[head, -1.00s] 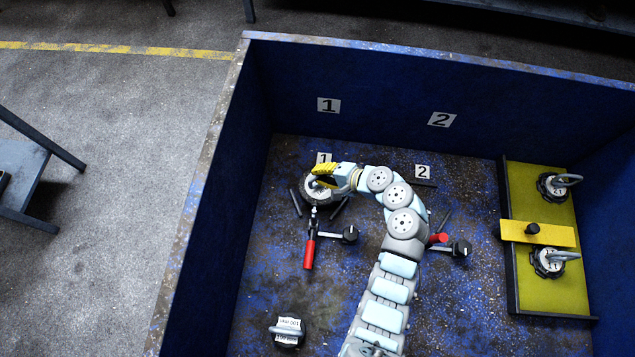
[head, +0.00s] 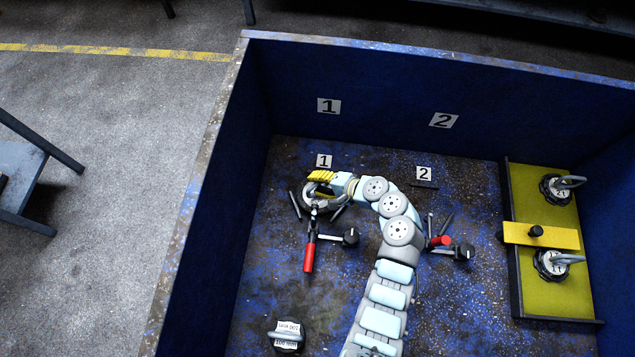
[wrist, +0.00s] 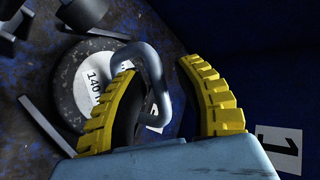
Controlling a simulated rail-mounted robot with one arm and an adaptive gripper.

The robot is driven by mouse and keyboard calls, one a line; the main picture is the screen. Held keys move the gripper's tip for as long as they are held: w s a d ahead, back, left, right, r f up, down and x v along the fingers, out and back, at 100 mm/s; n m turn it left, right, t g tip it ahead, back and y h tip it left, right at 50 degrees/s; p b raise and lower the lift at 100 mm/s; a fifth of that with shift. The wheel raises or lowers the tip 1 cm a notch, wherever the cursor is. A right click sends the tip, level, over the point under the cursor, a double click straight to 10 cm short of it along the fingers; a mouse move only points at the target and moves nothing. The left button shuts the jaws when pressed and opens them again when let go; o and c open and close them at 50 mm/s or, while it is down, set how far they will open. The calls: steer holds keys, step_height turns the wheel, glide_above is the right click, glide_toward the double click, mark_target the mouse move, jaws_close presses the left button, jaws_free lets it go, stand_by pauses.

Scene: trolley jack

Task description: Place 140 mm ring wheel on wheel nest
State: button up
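The 140 mm ring wheel (wrist: 78,82) is a grey disc with a white "140" label and a bent metal ring handle (wrist: 152,70). In the head view the wheel (head: 310,201) sits at the spot marked 1, between dark angled bars of the wheel nest (head: 295,205). My gripper (head: 322,184) is over the wheel, partly hiding it. In the wrist view my gripper (wrist: 165,82) has its yellow fingers spread apart, with the ring handle beside the left finger and a gap to the right one. Whether the finger touches the ring, and whether the wheel is fully seated, I cannot tell.
A red-handled clamp (head: 309,257) stands just in front of the nest. A second station with a red handle (head: 441,241) is at marker 2. Another ring-handled wheel (head: 287,336) stands at lower left. A yellow rack (head: 555,291) at right holds two wheels. Blue walls (head: 420,90) enclose the floor.

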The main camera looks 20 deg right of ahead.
steer(key=p+v, duration=0.3)
steer(key=v, duration=0.9)
stand_by(0.6)
